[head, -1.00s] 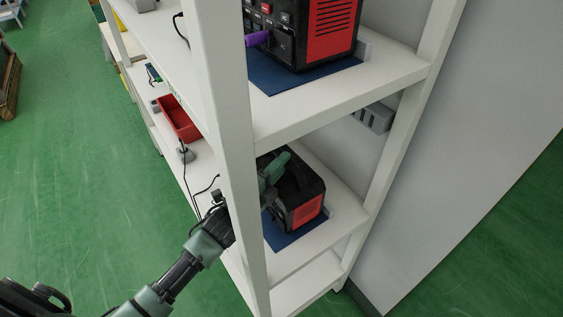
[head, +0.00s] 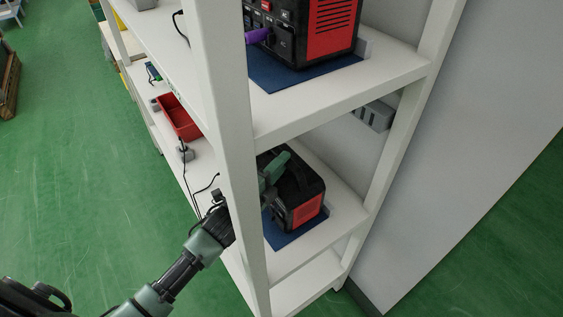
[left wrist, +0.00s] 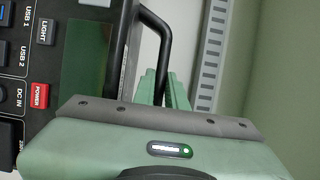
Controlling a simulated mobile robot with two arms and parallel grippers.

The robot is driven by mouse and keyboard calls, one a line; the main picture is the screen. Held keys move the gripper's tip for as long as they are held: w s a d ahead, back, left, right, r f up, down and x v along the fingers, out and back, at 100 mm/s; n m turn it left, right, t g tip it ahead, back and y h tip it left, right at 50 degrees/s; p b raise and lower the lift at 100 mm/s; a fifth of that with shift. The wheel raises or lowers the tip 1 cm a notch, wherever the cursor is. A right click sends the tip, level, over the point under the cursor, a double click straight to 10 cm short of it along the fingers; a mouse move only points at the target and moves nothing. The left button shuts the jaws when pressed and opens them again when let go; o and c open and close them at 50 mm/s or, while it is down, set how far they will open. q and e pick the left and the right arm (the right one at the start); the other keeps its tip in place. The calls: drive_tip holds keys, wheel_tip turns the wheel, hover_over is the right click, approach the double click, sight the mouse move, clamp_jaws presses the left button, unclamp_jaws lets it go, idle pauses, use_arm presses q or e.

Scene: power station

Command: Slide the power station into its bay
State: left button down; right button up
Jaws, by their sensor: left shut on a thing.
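A black and red power station (head: 303,205) stands on the lower shelf, on a blue mat (head: 287,238), in the head view. My left gripper (head: 272,170) reaches in past the front post and is shut on its handle. In the left wrist view the black handle (left wrist: 165,45) rises between the fingers, beside the control panel (left wrist: 22,70) with its red power button. The post hides part of the power station and my wrist. My right gripper is not in view.
A second power station (head: 325,35) stands on a blue mat on the shelf above, with a purple plug (head: 257,37) at its front. A white post (head: 232,130) stands close to my arm. A red bin (head: 180,120) and loose cables lie on the shelf to the left. A grey socket strip (head: 374,117) is at the back.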

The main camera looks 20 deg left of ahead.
use_arm(q)
drive_tip(key=shift+r, duration=0.15)
idle(0.5)
drive_tip(key=c, duration=1.4)
unclamp_jaws()
drive_tip(key=shift+o, duration=0.2)
drive_tip(key=shift+s+f, duration=0.15)
drive_tip(key=shift+f, duration=0.65)
